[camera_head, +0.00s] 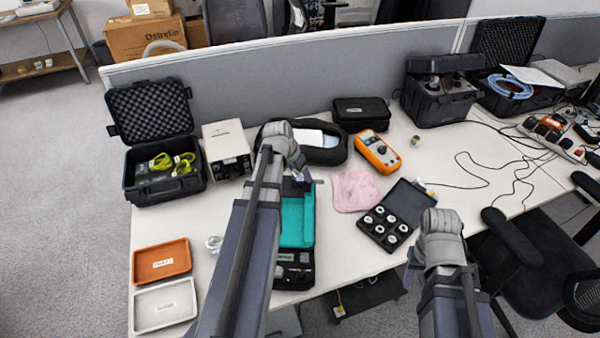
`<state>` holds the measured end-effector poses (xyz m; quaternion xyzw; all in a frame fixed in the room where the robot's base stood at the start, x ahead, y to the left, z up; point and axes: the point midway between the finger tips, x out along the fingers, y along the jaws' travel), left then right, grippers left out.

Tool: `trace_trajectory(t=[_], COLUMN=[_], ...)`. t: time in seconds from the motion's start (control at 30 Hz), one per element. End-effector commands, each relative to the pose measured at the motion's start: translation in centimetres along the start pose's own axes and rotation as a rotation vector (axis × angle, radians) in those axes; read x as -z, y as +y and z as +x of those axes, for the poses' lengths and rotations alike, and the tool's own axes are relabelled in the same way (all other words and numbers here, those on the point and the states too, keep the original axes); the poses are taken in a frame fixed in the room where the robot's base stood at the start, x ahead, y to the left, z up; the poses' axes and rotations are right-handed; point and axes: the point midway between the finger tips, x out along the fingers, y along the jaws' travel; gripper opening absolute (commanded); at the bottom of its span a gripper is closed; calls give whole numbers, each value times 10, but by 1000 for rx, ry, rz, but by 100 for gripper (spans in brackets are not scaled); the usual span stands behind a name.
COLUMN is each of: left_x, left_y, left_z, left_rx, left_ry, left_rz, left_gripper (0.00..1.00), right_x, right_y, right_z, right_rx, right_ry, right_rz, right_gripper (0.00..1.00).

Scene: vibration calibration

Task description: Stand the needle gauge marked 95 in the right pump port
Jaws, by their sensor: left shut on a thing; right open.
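My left gripper (301,180) hangs over the far end of a black unit with a teal top (297,226). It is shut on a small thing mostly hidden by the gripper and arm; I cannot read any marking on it. The near end of the black unit (293,273) shows small fittings, too small to tell as ports. Several round white-topped pieces sit in an open black case (364,224) right of the unit; their markings are unreadable. My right gripper (411,268) is open and empty, low at the table's front edge, right of the unit and below the case.
An orange tray (161,262) and a white tray (163,305) lie at the left. A pink cloth (354,190), an orange meter (378,151) and a black pouch (362,113) lie behind. An open case (165,186) stands back left. A chair (535,265) is at the right.

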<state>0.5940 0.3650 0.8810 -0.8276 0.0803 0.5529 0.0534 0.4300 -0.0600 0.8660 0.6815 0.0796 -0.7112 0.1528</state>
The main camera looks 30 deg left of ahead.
Motion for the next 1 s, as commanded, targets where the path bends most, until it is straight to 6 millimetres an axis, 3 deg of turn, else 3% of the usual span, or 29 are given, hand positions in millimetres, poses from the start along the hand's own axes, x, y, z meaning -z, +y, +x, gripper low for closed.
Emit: trace_trajectory(t=[0.07,0.1,0.37,0.77,1.0], left_x=[0,0,0,0,1], left_y=[0,0,0,0,0], left_z=[0,0,0,-5,-29], left_rx=[0,0,0,0,0], left_ry=[0,0,0,0,0], left_rz=[0,0,0,0,-1], left_gripper=[1,69,98,100,100], right_x=[0,0,0,0,-2], right_y=[0,0,0,0,3], right_z=[0,0,0,-5,-27], right_rx=[0,0,0,0,0], right_ry=[0,0,0,0,0], right_rz=[0,0,0,0,0], right_gripper=[50,50,50,50,50])
